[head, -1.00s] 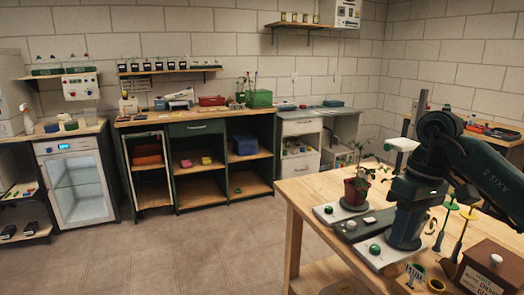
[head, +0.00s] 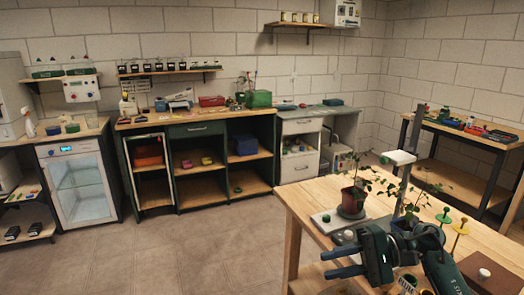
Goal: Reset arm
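My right gripper (head: 342,262) is low over the front left part of the wooden table (head: 310,204), its fingers pointing left. The two dark fingers are apart with a gap between them, and nothing shows in the gap. My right arm comes in from the lower right and covers part of the table. My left gripper is not in view.
A potted seedling (head: 352,200) stands on a pale plate just behind my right gripper. Another leafy plant (head: 408,195) stands behind the arm, its base partly hidden. Green and yellow stakes (head: 460,230) and a brown box (head: 490,270) are at right. The floor (head: 180,255) at left is clear.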

